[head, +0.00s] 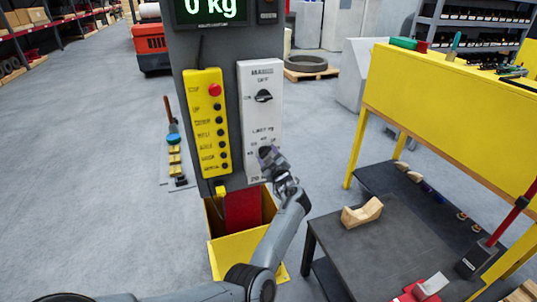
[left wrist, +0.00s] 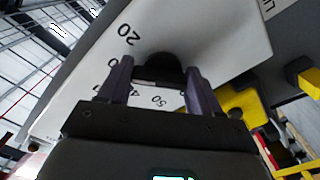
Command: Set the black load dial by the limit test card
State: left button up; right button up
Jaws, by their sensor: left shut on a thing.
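The black load dial (head: 264,152) sits low on the white panel (head: 259,110), with printed numbers around it. My left gripper (head: 270,158) is at the dial and partly covers it. In the left wrist view the two fingers (left wrist: 158,85) are on either side of the dark round dial (left wrist: 158,66), shut on it; the numbers 20 and 50 show beside it. The dial's exact pointing is hidden. I cannot read any card as the limit test card; a small white card on red (head: 430,286) lies on the dark bench. My right gripper is not in view.
Above the load dial is another black knob (head: 263,96). A yellow button panel (head: 208,122) is at the left, and a green display (head: 208,9) reads 0 kg. A dark bench (head: 375,250) with a wooden block (head: 362,212) is at right.

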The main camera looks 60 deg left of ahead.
pick_arm(q)
jog(key=shift+s+f+m+p, duration=0.1)
jog(key=shift+m+p, duration=1.15)
jog(key=shift+m, duration=2.55)
jog(key=o, duration=1.1)
jog(key=shift+c, duration=0.2)
jog(key=shift+d, duration=0.1)
jog(key=p+v, duration=0.1)
jog(key=v, duration=0.9)
jog(key=shift+d, duration=0.3)
